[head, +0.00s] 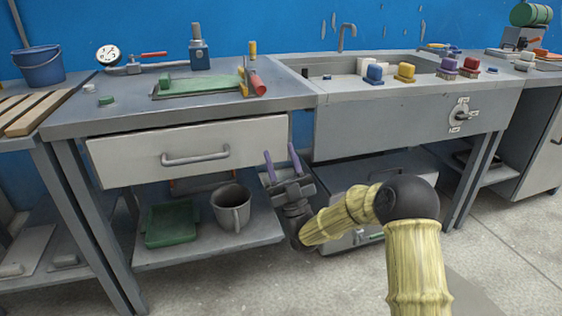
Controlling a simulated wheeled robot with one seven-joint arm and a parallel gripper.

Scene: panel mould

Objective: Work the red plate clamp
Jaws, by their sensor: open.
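A red-handled lever (258,84) stands at the right end of a green plate (200,86), which lies on a flat base on the left bench. It looks like the red plate clamp, but I cannot tell its exact position. A second red grip (153,54) belongs to a tool lying beside the gauge at the back. My gripper (281,160) is open and empty. Its two purple fingers point up, near the right end of the drawer front and below the bench top. It appears apart from the lever.
A drawer (190,150) with a bar handle is shut below the bench top (120,115). A grey mug (232,207) and green tray (172,223) sit on the lower shelf. The front bench top is mostly clear.

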